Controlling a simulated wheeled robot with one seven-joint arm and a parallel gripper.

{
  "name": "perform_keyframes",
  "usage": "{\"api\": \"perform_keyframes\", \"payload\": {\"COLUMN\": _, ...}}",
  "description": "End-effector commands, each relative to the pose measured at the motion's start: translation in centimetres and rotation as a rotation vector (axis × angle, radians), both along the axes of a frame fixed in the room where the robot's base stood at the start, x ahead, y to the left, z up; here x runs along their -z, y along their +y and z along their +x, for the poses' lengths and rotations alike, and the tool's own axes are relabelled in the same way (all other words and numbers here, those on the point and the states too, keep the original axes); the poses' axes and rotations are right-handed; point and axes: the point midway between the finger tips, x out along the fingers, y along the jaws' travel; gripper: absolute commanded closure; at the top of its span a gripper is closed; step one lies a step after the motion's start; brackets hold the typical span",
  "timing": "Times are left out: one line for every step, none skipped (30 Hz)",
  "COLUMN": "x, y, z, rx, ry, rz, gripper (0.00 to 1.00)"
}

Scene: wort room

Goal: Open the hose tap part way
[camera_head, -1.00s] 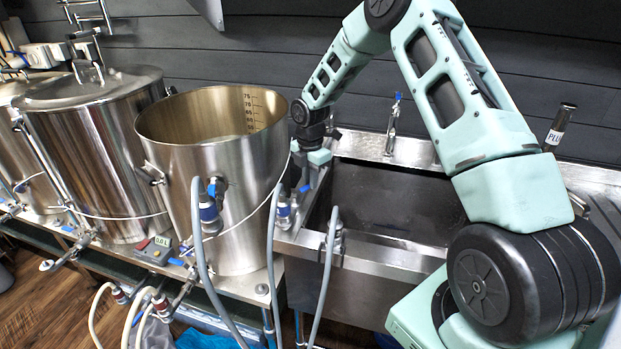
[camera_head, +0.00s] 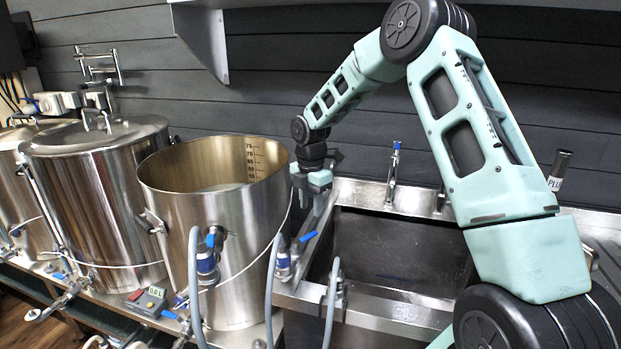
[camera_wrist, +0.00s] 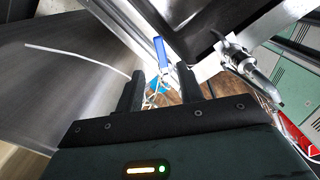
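The hose tap's blue lever (camera_head: 307,237) is at the sink's left edge, beside the steel kettle (camera_head: 215,265); it also shows in the wrist view (camera_wrist: 160,50), slanting between and beyond my fingertips. My gripper (camera_head: 318,205) is above the lever, pointing down. In the wrist view my gripper (camera_wrist: 158,82) has its two dark fingers apart with a clear gap and nothing held. The lever looks apart from both fingers. A pale surface shows inside the kettle. The small display (camera_head: 156,292) seems to read about 0.6 L.
The sink (camera_head: 395,298) lies right of the lever, with a blue-topped faucet (camera_head: 393,175) behind it. Grey hoses (camera_head: 194,285) with blue fittings rise in front of the kettle. A lidded kettle (camera_head: 95,205) stands to the left. A grey wall closes the back.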

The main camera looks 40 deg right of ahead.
Motion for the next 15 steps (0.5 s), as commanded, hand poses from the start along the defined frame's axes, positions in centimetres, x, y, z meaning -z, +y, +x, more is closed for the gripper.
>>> {"api": "perform_keyframes", "payload": {"x": -1.2, "y": 0.0, "z": 0.1, "rx": 0.001, "ry": -0.006, "rz": -0.002, "gripper": 0.63}}
{"api": "perform_keyframes", "payload": {"x": -1.9, "y": -0.1, "z": 0.1, "rx": 0.001, "ry": -0.005, "rz": -0.002, "gripper": 0.63}}
{"api": "perform_keyframes", "payload": {"x": -2.9, "y": -0.1, "z": 0.1, "rx": 0.001, "ry": -0.006, "rz": -0.002, "gripper": 0.63}}
{"api": "perform_keyframes", "payload": {"x": -3.5, "y": 0.0, "z": 0.1, "rx": 0.001, "ry": -0.006, "rz": -0.002, "gripper": 0.63}}
{"api": "perform_keyframes", "payload": {"x": -4.2, "y": 0.0, "z": 0.1, "rx": 0.001, "ry": -0.005, "rz": -0.001, "gripper": 0.63}}
{"api": "perform_keyframes", "payload": {"x": -5.0, "y": 0.0, "z": 0.1, "rx": 0.001, "ry": -0.006, "rz": -0.001, "gripper": 0.63}}
{"api": "perform_keyframes", "payload": {"x": -5.6, "y": 0.0, "z": 0.1, "rx": 0.001, "ry": -0.004, "rz": -0.001, "gripper": 0.63}}
{"api": "perform_keyframes", "payload": {"x": -6.1, "y": -0.1, "z": 0.1, "rx": 0.001, "ry": -0.005, "rz": -0.001, "gripper": 0.63}}
{"api": "perform_keyframes", "payload": {"x": -6.8, "y": 0.0, "z": 0.0, "rx": 0.001, "ry": -0.004, "rz": -0.001, "gripper": 0.63}}
{"api": "perform_keyframes", "payload": {"x": -7.2, "y": 0.0, "z": 0.1, "rx": 0.001, "ry": -0.004, "rz": -0.001, "gripper": 0.63}}
{"api": "perform_keyframes", "payload": {"x": -7.6, "y": 0.0, "z": 0.1, "rx": 0.001, "ry": -0.003, "rz": -0.001, "gripper": 0.63}}
{"api": "perform_keyframes", "payload": {"x": -8.1, "y": 0.0, "z": 0.1, "rx": 0.001, "ry": -0.003, "rz": -0.001, "gripper": 0.63}}
{"api": "perform_keyframes", "payload": {"x": -8.4, "y": 0.0, "z": 0.1, "rx": 0.001, "ry": -0.003, "rz": -0.001, "gripper": 0.63}}
{"api": "perform_keyframes", "payload": {"x": -8.7, "y": 0.0, "z": 0.1, "rx": 0.001, "ry": -0.003, "rz": -0.001, "gripper": 0.63}}
{"api": "perform_keyframes", "payload": {"x": -8.9, "y": 0.0, "z": 0.0, "rx": 0.000, "ry": -0.002, "rz": 0.000, "gripper": 0.63}}
